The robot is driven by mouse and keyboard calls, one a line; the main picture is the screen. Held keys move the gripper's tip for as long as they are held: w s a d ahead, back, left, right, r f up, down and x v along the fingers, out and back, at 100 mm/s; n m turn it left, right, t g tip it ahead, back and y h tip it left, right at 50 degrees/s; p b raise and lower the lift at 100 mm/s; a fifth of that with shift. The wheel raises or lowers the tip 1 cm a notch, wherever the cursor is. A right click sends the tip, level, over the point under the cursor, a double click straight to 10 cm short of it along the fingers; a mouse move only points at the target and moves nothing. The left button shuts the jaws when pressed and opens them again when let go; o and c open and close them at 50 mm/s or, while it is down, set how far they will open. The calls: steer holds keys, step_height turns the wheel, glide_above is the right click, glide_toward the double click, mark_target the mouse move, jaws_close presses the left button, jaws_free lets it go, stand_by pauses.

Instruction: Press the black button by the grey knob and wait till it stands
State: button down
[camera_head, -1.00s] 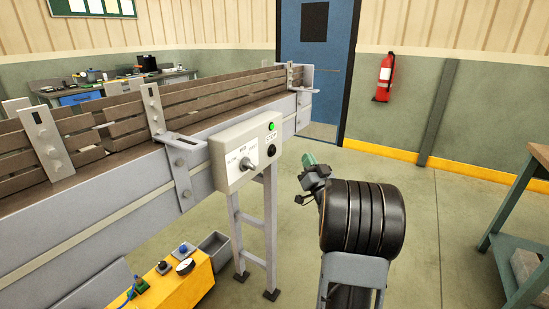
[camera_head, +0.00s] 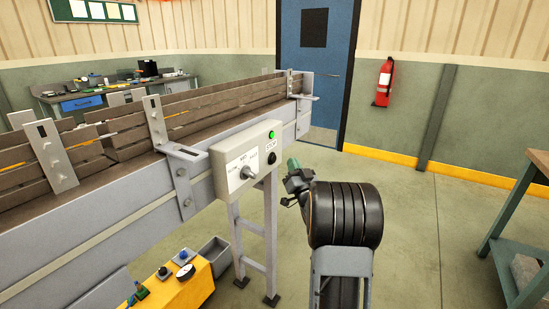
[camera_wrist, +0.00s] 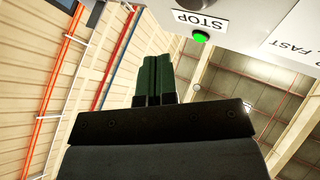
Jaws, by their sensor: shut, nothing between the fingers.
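The control box (camera_head: 232,172) is mounted on the near side of the conveyor (camera_head: 120,195). Its grey knob (camera_head: 248,173) sits among speed markings. The black button (camera_head: 271,158) is on the right part of the box, below a STOP label and a lit green lamp (camera_head: 271,135). My gripper (camera_head: 292,163) is just right of the box, near the black button's height, with a small apparent gap. In the wrist view its green fingers (camera_wrist: 154,62) are together and empty.
A green-legged bench (camera_head: 497,245) is at the right. A fire extinguisher (camera_head: 383,82) hangs on the back wall. The floor between box and bench is open.

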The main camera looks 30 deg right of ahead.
mark_target(273, 159)
steer(key=shift+w+a+b, duration=0.35)
steer(key=shift+w+a, duration=0.05)
steer(key=shift+w, duration=0.35)
steer(key=shift+w+a+b, duration=0.3)
steer(key=shift+w+a, duration=0.1)
steer(key=shift+w, duration=0.3)
steer(key=shift+w+a+b, duration=0.15)
steer(key=shift+w+b, duration=0.15)
steer(key=shift+b, duration=0.2)
stand_by(0.9)
steer(key=shift+w+a+b, duration=0.25)
steer(key=shift+w+b, duration=0.15)
steer(key=shift+w, duration=0.05)
stand_by(0.9)
steer(key=shift+s+d, duration=0.1)
steer(key=shift+s+d+b, duration=0.3)
steer(key=shift+s+b, duration=0.2)
steer(key=shift+s, duration=0.15)
